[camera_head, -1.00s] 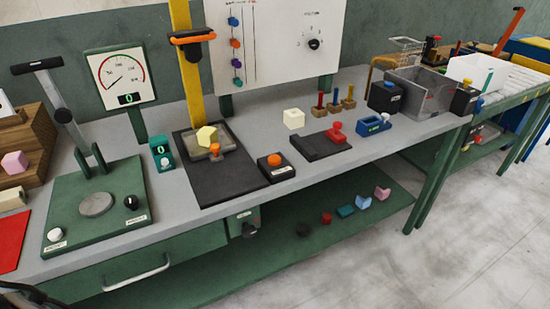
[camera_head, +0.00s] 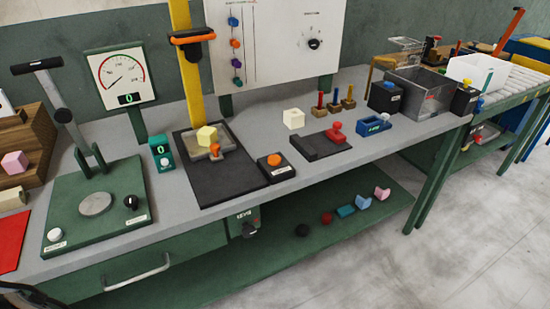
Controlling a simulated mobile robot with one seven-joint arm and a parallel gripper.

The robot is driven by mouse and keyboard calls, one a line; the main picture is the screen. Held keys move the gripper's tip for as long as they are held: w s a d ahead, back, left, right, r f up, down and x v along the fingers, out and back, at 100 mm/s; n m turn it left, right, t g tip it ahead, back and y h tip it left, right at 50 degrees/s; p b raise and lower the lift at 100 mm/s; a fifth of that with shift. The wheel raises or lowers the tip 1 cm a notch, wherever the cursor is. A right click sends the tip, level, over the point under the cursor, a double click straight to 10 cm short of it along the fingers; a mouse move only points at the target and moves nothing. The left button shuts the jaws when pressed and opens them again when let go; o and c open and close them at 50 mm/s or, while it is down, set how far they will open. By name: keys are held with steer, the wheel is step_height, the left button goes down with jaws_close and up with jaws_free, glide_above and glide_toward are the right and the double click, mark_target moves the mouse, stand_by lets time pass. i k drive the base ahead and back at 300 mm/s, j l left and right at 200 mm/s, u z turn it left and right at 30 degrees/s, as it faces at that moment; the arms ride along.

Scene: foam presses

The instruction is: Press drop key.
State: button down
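The drop stand has a yellow column (camera_head: 192,85) with an orange-and-black carriage (camera_head: 192,37) high on it. Its black base (camera_head: 228,178) lies on the bench. A yellow foam block (camera_head: 207,136) rests on a grey plate on the base, with a small orange knob (camera_head: 215,149) in front. Right of the base is a black box with an orange button (camera_head: 274,160) and a label too small to read; it may be the drop key. My gripper is not in view. A dark part at the bottom left corner may be mine.
Left are a green lever press (camera_head: 95,228), a gauge (camera_head: 121,78) and a teal counter (camera_head: 162,153). A white block (camera_head: 293,119), a black fixture with a red knob (camera_head: 334,129) and a blue holder (camera_head: 373,125) stand right. Foam pieces lie on the lower shelf. The right floor is clear.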

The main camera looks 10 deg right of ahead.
mark_target(273, 160)
steer(key=j+z, duration=0.15)
steer(key=j, duration=0.3)
steer(key=k+j+z, duration=0.1)
steer(key=j, duration=0.35)
steer(key=k+j+z, duration=0.15)
steer(key=j, duration=0.3)
steer(key=j+z, duration=0.15)
steer(key=j, duration=0.3)
steer(key=k+j+z, duration=0.1)
steer(key=j, duration=0.3)
steer(key=k, duration=0.1)
